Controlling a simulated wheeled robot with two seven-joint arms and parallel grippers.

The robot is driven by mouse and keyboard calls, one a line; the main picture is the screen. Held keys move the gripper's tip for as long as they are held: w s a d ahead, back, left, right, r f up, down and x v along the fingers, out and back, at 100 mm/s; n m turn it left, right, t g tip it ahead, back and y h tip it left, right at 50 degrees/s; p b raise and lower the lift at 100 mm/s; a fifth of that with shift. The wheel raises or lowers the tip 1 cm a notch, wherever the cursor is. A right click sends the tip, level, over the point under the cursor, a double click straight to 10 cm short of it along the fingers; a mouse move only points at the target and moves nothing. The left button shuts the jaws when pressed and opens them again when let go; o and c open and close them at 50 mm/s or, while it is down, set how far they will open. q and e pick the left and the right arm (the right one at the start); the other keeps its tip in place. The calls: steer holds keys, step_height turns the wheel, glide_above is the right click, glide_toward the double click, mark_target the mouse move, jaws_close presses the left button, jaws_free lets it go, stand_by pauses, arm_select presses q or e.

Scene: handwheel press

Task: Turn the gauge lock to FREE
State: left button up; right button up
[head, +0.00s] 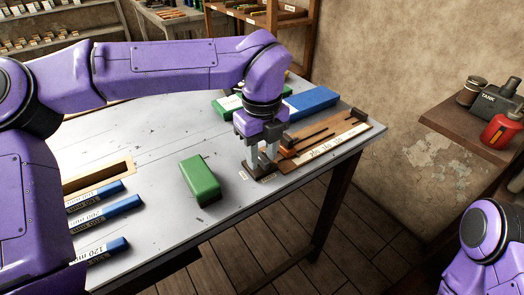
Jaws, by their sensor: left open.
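My left gripper (262,160) points down over the near corner of the wooden gauge board, with its pale fingers apart. A small dark block (262,174), which looks like the gauge lock, sits on the table under and between the fingertips. The fingers and wrist hide most of it, so I cannot tell which way the lock is turned or whether the fingers touch it. Small white labels (243,175) lie beside it, too small to read. The wooden gauge board (350,134) with a numbered scale runs to the right. My right gripper is out of view.
A green block (200,180) stands left of the gripper. A long blue bar (311,103) lies behind the gauge board. Blue labelled bars (120,207) lie at the table's left. A shelf (450,128) with a red container (500,133) is at the right. The table (150,150) has bare middle space.

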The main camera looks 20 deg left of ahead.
arm_select(q)
steer(key=shift+s+r, duration=0.1)
steer(key=shift+s, duration=0.1)
steer(key=shift+w, duration=0.15)
jaws_close()
steer(key=m+p, duration=0.2)
steer(key=m, duration=0.1)
steer(key=m+p, duration=0.1)
steer(key=p, duration=0.1)
steer(key=shift+a+r, duration=0.15)
steer(key=shift+r, duration=0.1)
steer(key=m+p, duration=1.1)
steer(key=p, duration=0.2)
steer(key=shift+a+m, duration=0.35)
steer(key=shift+m, duration=0.05)
steer(key=shift+f+m+p, duration=0.15)
steer(key=shift+m+p, duration=0.95)
steer(key=shift+p, duration=0.05)
